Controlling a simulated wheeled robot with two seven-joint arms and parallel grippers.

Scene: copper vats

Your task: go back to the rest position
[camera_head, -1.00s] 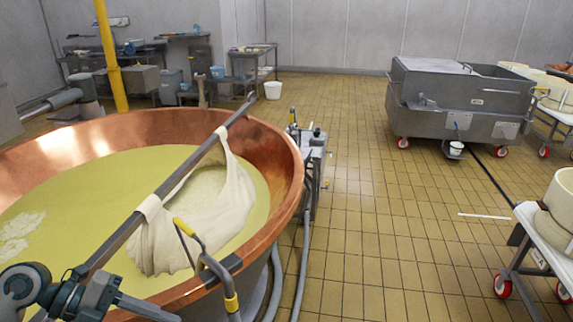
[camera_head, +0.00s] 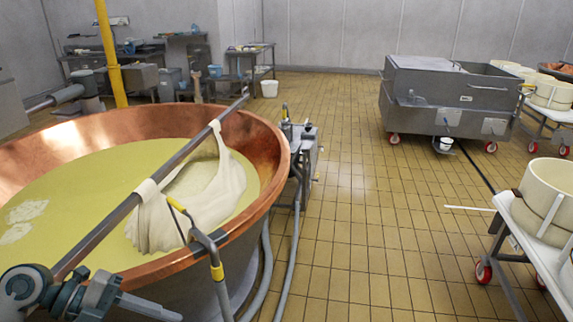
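Neither of my grippers can be made out in the head view. A large copper vat (camera_head: 262,135) fills the left side, holding yellow-green liquid (camera_head: 85,190). A metal bar (camera_head: 120,210) lies slanted across the vat. A white cloth (camera_head: 215,195) hangs from the bar in two places and sags into the liquid. Dark metal fittings (camera_head: 95,297) sit at the bar's near end in the lower left corner. A bent metal handle with yellow grips (camera_head: 205,245) stands at the vat's near rim.
A grey wheeled cart (camera_head: 450,95) stands at the back right. White tables with round moulds (camera_head: 550,190) line the right edge. A yellow post (camera_head: 109,55) and benches are at the back left. The tiled floor (camera_head: 365,215) between vat and tables is clear.

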